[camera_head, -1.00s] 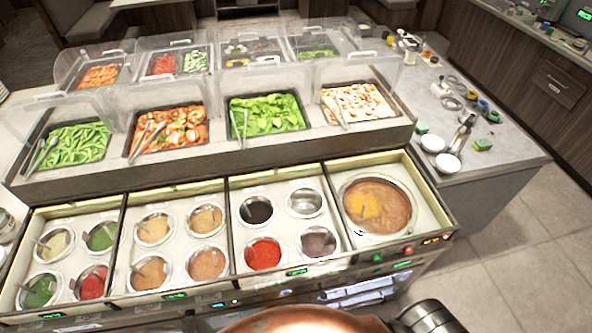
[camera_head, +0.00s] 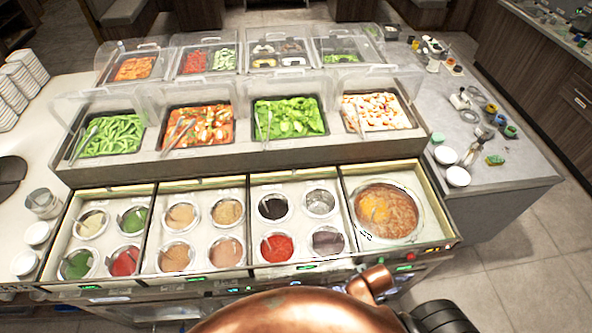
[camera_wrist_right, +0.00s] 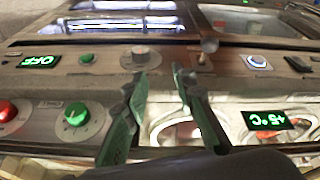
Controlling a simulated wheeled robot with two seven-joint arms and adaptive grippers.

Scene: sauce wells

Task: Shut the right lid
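A row of clear lids stands behind the front food pans. The rightmost clear lid (camera_head: 372,79) is behind the pan of white pieces (camera_head: 375,112) and appears raised, leaving that pan open to view. The sauce wells in front show no cover; the rightmost holds a large round pot of orange-brown sauce (camera_head: 388,210). My right gripper (camera_wrist_right: 161,76) shows two green fingers, apart with nothing between them, close to the control panel. My left gripper is not in view.
The control panel in the right wrist view, seen upside down, has a green knob (camera_wrist_right: 76,114), a red knob (camera_wrist_right: 7,112) and a grey knob (camera_wrist_right: 140,54). A side counter (camera_head: 500,190) with small bowls and utensils stands right. Open floor lies at lower right.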

